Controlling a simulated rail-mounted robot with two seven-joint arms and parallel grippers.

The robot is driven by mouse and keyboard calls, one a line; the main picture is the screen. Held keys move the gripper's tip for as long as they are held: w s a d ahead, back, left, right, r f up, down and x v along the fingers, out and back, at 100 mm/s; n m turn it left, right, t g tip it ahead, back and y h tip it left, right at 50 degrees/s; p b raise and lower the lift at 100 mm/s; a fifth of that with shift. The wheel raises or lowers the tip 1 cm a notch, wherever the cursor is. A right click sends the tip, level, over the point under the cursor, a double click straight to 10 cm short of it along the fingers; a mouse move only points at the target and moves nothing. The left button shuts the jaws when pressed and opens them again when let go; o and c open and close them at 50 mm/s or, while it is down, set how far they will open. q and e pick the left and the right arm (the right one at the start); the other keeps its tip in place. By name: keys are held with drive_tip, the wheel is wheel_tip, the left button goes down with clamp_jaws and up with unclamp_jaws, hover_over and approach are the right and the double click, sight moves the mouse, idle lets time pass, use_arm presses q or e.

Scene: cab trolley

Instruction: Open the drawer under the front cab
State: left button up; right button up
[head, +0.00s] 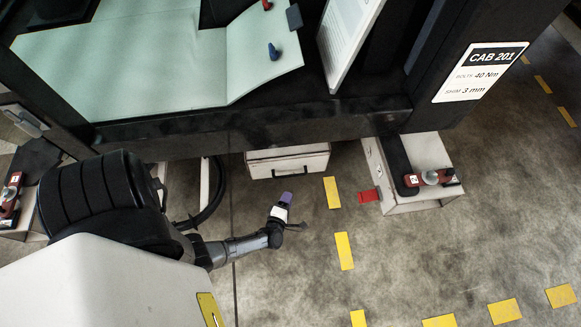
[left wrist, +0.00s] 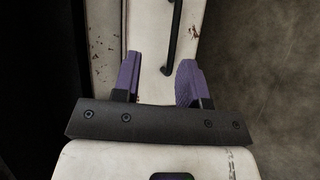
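The drawer (head: 262,168) is a worn white box front under the dark edge of the cab (head: 250,128), and it looks shut. Its black bar handle (head: 291,172) is on the front; in the left wrist view the handle (left wrist: 173,40) runs up the picture across the pale drawer front (left wrist: 150,85). My left gripper (head: 285,198), with purple fingers, is below and in front of the drawer in the head view. In the left wrist view its fingers (left wrist: 158,75) are apart with nothing between them. My right gripper is not in view.
A white box (head: 415,165) with a red and black tool (head: 432,178) stands right of the drawer. A red tab (head: 369,195) sticks out beside it. A black cable (head: 212,195) hangs left of the drawer. The floor in front, with yellow marks (head: 344,250), is clear.

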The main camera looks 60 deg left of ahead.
sight(291, 175)
use_arm(q)
wheel_tip(291, 175, down, 4)
drive_tip(key=s+a+n+g+y+b, duration=0.1)
drive_tip(key=s+a+n+y+b, duration=0.1)
drive_tip(key=b+x, duration=0.1)
drive_tip(key=x, duration=0.3)
drive_tip(key=b+x, duration=0.2)
drive_tip(key=x, duration=0.2)
drive_tip(key=b+x, duration=0.2)
drive_tip(key=x, duration=0.3)
drive_tip(key=shift+w+d+f, duration=0.15)
drive_tip(key=shift+w+d, duration=0.1)
drive_tip(key=shift+w, duration=0.1)
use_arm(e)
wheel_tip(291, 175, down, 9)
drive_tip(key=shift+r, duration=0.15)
use_arm(q)
clamp_jaws()
